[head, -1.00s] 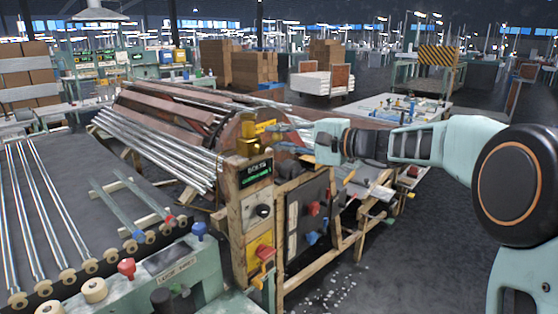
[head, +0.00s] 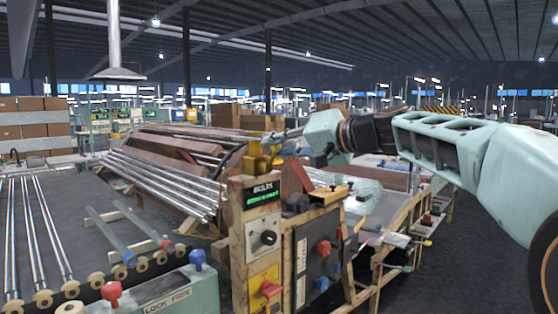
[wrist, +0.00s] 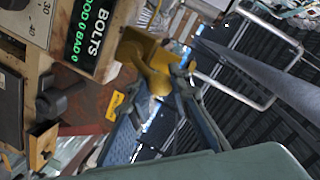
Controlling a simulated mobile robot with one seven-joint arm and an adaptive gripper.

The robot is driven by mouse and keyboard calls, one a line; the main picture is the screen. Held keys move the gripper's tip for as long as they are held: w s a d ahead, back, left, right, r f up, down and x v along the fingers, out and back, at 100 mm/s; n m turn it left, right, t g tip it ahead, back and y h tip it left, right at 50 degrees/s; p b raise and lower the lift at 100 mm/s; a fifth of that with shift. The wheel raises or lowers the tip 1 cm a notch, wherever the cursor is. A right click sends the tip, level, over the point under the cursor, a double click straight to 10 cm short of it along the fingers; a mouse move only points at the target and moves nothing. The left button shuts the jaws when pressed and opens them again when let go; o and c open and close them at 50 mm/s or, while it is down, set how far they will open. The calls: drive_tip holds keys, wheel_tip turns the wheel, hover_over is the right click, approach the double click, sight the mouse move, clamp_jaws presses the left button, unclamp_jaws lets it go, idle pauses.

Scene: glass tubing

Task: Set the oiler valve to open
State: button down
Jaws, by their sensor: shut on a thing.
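The oiler valve (head: 258,158) is a yellow, brass-like fitting on top of the wooden post. It also shows close up in the wrist view (wrist: 148,66), beside the black counter. My gripper (head: 276,136) reaches it from the right and above, with the wrist tilted. In the wrist view my gripper (wrist: 180,78) has its blue-grey fingers at the valve's right side, shut on part of it. The exact grip is partly hidden, and the valve's open or closed setting cannot be read.
A black counter sign (head: 264,195) and a dark knob (head: 264,238) are on the post below. A panel with a red knob (head: 324,247) stands to its right. Steel tubes (head: 165,182) lie behind to the left. Dark floor (head: 480,255) is clear at right.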

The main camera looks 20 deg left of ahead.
drive_tip(key=shift+s+a+f+n+b, duration=0.15)
drive_tip(key=shift+s+a+n+b, duration=0.05)
drive_tip(key=shift+s+n+b, duration=0.1)
idle(0.4)
drive_tip(key=c, duration=1.8)
unclamp_jaws()
drive_tip(key=shift+o, duration=0.2)
drive_tip(key=shift+d, duration=0.2)
drive_tip(key=v, duration=1.1)
drive_tip(key=shift+s+d+r, duration=0.2)
drive_tip(key=shift+d+r, duration=0.05)
drive_tip(key=shift+d, duration=0.1)
